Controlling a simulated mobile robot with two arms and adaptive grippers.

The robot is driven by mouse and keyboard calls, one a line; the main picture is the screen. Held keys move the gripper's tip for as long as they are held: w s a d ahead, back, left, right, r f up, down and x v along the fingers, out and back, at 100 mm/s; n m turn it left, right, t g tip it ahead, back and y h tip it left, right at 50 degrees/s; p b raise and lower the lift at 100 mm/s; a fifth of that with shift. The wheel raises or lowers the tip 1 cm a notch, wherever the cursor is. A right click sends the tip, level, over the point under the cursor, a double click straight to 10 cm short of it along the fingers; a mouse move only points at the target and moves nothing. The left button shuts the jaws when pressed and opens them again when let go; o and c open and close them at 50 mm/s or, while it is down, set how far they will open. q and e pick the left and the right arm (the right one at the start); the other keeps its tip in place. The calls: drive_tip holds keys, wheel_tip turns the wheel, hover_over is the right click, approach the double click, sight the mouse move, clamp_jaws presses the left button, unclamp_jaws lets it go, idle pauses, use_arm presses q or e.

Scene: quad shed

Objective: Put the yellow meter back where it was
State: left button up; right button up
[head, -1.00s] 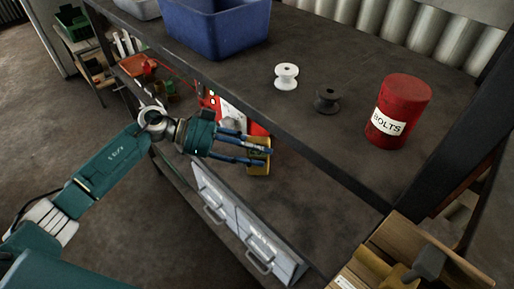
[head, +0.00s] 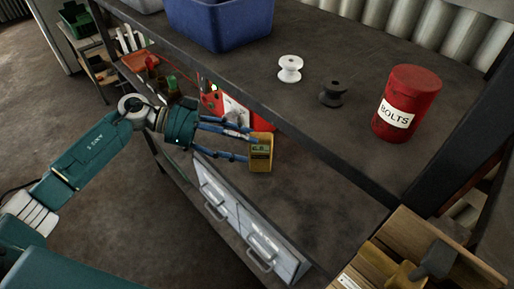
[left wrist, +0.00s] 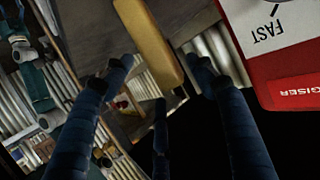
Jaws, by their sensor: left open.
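The yellow meter (head: 261,152) stands on the lower shelf in the head view, below the edge of the upper shelf. My left gripper (head: 247,144) is open, with its blue fingers reaching toward the meter from the left. In the left wrist view the meter (left wrist: 148,45) shows as a yellow block at the upper middle, beyond and between the spread fingers (left wrist: 160,75). I cannot tell whether a finger touches it. My right gripper is not in view.
A red charger (left wrist: 275,50) is close beside the meter. Grey drawers (head: 245,220) stand below left. On the upper shelf (head: 330,135) are a blue bin (head: 220,25), a white spool (head: 290,68), a black spool (head: 333,93) and a red bolts can (head: 407,104). A wooden box (head: 435,240) is lower right.

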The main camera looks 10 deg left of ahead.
use_arm(q)
drive_tip(key=b+v, duration=0.1)
drive_tip(key=v, duration=0.6)
drive_tip(key=shift+b, duration=0.3)
